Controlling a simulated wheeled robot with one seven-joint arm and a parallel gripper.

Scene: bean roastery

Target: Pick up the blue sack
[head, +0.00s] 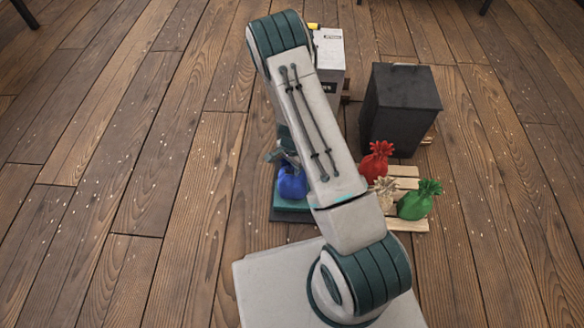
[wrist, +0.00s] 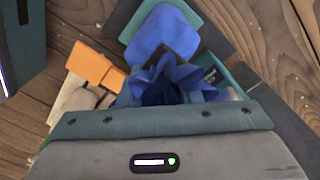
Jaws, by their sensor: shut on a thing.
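The blue sack (head: 292,183) is at the left of my arm in the head view, at a teal-topped dark platform (head: 293,205). I cannot tell whether it touches the platform. My gripper (head: 284,152) is above the sack, partly hidden behind my arm. In the wrist view the gathered top of the blue sack (wrist: 165,85) is at my gripper (wrist: 170,92), and its body (wrist: 162,38) extends beyond. My gripper is shut on the sack's neck. The fingers are mostly hidden by the wrist housing and the ruffled cloth.
A red sack (head: 377,162), a beige sack (head: 385,190) and a green sack (head: 417,200) are on a wooden pallet (head: 405,171) right of my arm. A dark box (head: 400,110) and a white-and-black box (head: 329,55) stand behind. The floor (head: 130,200) at left is open, with scattered pale specks.

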